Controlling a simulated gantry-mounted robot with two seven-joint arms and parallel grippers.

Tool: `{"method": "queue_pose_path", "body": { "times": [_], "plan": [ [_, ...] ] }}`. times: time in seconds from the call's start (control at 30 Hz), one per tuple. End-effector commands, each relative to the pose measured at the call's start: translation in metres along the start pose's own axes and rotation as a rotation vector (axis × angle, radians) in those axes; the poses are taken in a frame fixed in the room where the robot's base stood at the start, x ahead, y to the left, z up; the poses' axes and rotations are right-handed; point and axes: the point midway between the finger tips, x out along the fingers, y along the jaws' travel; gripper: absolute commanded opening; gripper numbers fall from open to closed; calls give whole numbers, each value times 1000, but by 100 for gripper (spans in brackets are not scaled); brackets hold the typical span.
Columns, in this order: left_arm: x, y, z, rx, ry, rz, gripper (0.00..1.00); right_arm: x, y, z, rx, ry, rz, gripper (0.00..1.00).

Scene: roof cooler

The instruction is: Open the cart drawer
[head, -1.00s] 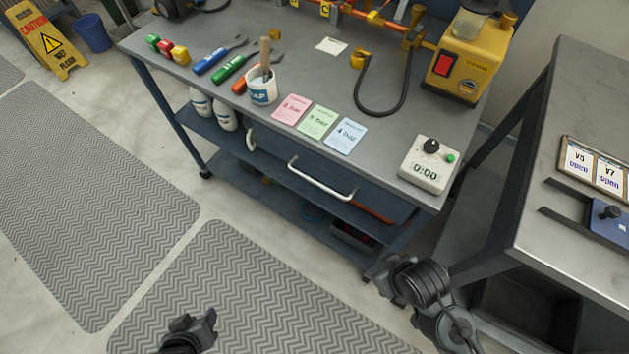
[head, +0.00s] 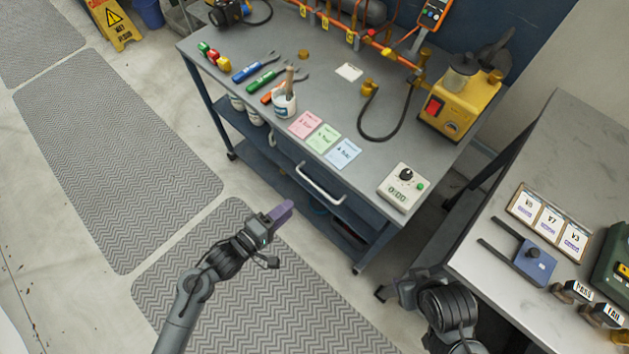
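The cart (head: 385,165) is a blue-framed workbench with a grey top. Its dark blue drawer front sits under the top's near edge and looks shut. The drawer's white bar handle (head: 320,184) is clear and untouched. My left gripper (head: 283,212) is in front of the cart, to the lower left of the handle and apart from it. A purple finger pad shows, but the gap between its fingers cannot be made out. My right arm (head: 447,308) is at the lower right, between cart and side table; its fingers (head: 405,289) are dark and unclear.
On the cart top stand a white cup (head: 284,102), coloured cards (head: 323,138), a timer box (head: 404,188) and a yellow pump (head: 458,108). A grey side table (head: 575,150) stands at the right. The matted floor (head: 120,165) left of the cart is free.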

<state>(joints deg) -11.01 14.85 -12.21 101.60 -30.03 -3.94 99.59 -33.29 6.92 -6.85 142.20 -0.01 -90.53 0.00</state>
Motion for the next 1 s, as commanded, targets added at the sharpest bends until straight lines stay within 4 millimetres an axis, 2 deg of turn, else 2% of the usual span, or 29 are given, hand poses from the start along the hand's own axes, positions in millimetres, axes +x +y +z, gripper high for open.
{"method": "queue_pose_path", "body": {
  "times": [0.17,0.5,0.7,1.0],
  "plan": [
    [15,4,-2,4,2,8,38,5,-2,0,6,2,-5,43],
    [69,3,-2,5,2,7,38,24,-2,7,5,0,-4,43],
    [94,4,-2,5,2,6,38,33,-1,10,-1,-1,1,43],
    [108,5,-2,5,3,4,38,36,0,12,-6,-3,4,43]
  ]
}}
